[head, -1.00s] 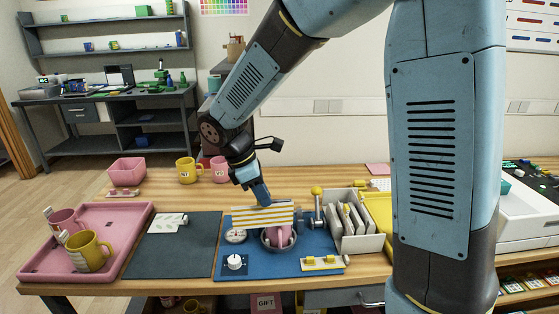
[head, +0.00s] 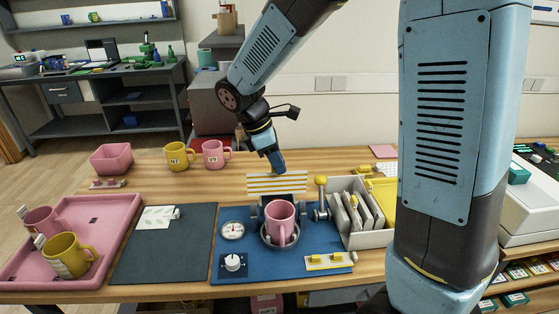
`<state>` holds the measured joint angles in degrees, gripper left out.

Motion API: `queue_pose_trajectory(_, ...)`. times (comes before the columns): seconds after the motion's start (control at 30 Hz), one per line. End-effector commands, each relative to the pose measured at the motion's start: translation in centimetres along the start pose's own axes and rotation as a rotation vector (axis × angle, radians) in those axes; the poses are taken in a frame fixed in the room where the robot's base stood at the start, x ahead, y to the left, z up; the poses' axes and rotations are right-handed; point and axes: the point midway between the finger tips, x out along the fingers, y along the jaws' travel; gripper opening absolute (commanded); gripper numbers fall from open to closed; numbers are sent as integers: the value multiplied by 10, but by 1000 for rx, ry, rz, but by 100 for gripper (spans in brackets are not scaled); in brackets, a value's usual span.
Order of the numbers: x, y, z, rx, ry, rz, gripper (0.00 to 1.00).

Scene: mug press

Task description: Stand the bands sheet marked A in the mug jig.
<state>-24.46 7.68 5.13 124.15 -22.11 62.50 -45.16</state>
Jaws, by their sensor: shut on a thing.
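The striped yellow-and-white bands sheet (head: 262,182) is held by my gripper (head: 280,170). My gripper is shut on its top edge, and the sheet hangs upright behind the mug jig. I cannot read a letter A on it. A pink mug (head: 279,222) stands in the round cradle of the mug jig (head: 264,238) on the blue mat (head: 208,270), its handle towards me. A dark part of the jig stands just behind the mug, below the sheet; I cannot tell whether the sheet touches it.
A yellow-knobbed lever (head: 321,190), a dial gauge (head: 232,231) and a white knob box (head: 233,263) surround the jig. A white rack (head: 372,239) stands right. A leaf-patterned sheet (head: 155,217) lies on the dark mat (head: 163,258). A pink tray (head: 100,222) holds mugs at left.

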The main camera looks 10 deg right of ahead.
Motion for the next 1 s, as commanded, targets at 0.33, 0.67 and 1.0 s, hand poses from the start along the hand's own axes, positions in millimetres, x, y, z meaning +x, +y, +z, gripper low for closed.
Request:
queue_pose_trajectory(0.33,0,-1,0,-4,0,1,0)
queue_pose_trajectory(0.67,8,-2,-6,-8,-1,2,0)
queue_pose_trajectory(1.0,28,-2,-15,-10,-1,3,0)
